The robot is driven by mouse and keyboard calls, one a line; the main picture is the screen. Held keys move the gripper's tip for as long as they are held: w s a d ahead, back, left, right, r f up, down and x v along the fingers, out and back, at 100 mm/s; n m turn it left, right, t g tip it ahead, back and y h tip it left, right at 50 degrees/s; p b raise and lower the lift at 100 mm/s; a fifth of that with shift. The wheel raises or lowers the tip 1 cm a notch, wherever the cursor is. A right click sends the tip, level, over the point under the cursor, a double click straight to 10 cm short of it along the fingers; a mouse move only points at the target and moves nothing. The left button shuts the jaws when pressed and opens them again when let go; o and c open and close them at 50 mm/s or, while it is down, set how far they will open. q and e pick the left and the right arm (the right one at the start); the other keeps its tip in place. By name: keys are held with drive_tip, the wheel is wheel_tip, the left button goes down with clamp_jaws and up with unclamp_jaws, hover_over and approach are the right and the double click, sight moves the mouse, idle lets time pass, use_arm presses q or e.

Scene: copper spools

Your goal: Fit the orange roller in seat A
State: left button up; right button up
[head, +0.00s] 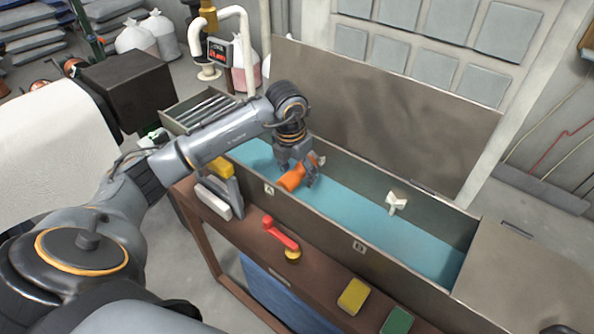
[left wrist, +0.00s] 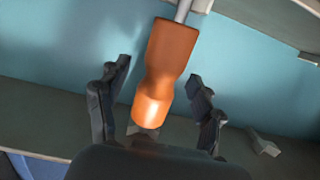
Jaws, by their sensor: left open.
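The orange roller (head: 292,177) is in the long trough (head: 340,233) with the blue floor, near the wall label A (head: 269,190). In the left wrist view the orange roller (left wrist: 164,72) has a waisted shape and a grey shaft at its far end. My left gripper (head: 297,172) reaches down into the trough over the roller. Its fingers (left wrist: 156,95) are open, one on each side of the roller with gaps between. A white Y-shaped holder (head: 396,202) stands by the far wall to the right. Seat A itself is largely hidden by my gripper and the roller. My right gripper is not in view.
The brown front ledge carries a red handle (head: 281,233), a yellow block (head: 354,296) and a green block (head: 397,321). A label B (head: 359,247) marks the near wall. A raised grey lid (head: 385,110) stands behind the trough. The trough's right part is mostly clear.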

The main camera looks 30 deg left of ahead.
use_arm(q)
wheel_tip(320, 180, up, 12)
drive_tip(key=s, duration=0.1)
drive_tip(key=shift+s, duration=0.4)
